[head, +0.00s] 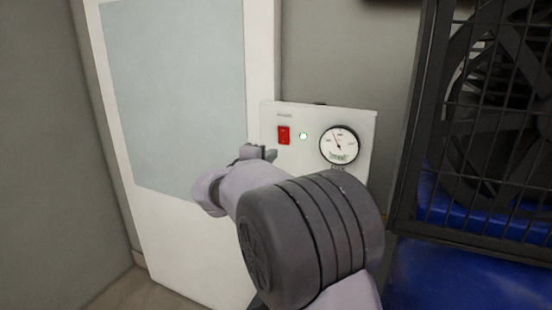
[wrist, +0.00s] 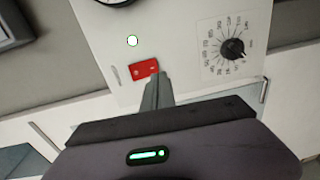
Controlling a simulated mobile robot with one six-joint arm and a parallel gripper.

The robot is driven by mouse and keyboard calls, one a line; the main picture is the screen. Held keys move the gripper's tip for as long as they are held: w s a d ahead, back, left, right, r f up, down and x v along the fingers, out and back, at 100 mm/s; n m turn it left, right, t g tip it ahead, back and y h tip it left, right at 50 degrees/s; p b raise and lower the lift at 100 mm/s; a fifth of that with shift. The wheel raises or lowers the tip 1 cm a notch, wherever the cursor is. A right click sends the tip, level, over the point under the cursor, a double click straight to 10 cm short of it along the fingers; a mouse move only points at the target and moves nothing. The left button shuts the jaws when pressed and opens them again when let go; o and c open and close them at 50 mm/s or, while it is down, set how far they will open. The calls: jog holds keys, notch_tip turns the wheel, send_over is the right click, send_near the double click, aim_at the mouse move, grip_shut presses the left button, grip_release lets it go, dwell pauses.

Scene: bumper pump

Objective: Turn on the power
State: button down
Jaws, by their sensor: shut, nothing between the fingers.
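A red power switch (head: 284,135) is set in the white control panel (head: 301,115). The switch also shows in the wrist view (wrist: 144,69), partly covered at its lower right by my fingertips. A small round indicator light (head: 303,136) beside the switch glows pale green, and it is bright in the wrist view (wrist: 132,41). My gripper (head: 260,152) is shut and empty, just below and left of the switch in the head view. In the wrist view my gripper (wrist: 158,80) has its tips at the switch's edge; I cannot tell whether they touch it.
A round gauge (head: 339,145) sits right of the light. A numbered dial knob (wrist: 235,49) is on the panel. A black fan cage (head: 480,120) with blue parts stands at the right. A white door with a pale pane (head: 175,90) is at the left.

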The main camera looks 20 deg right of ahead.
jog(key=f+v, duration=0.1)
jog(key=v, duration=0.6)
jog(key=shift+a+f, duration=0.25)
jog(key=shift+f, duration=0.05)
jog(key=shift+s, duration=0.15)
jog(key=s+d+f+m+g+y+b, duration=0.2)
jog(key=s+d+f+m+g+b, duration=0.15)
jog(key=s+f, duration=0.55)
jog(key=s+d+f+m+g+y+b, duration=0.2)
jog(key=s+f+m+g+b, duration=0.25)
jog(key=s, duration=0.85)
jog(key=s+a+f+m+t+y+b, duration=0.1)
jog(key=s+a+f+m+y+b, duration=0.1)
jog(key=s+a+f+y, duration=0.3)
jog(key=s+a+f+m+y+b, duration=0.3)
jog(key=s+a+f+y, duration=0.2)
jog(key=s+a, duration=0.4)
jog(key=shift+s+a+f+t, duration=0.2)
jog(key=shift+a+f+t, duration=0.25)
jog(key=shift+a, duration=0.2)
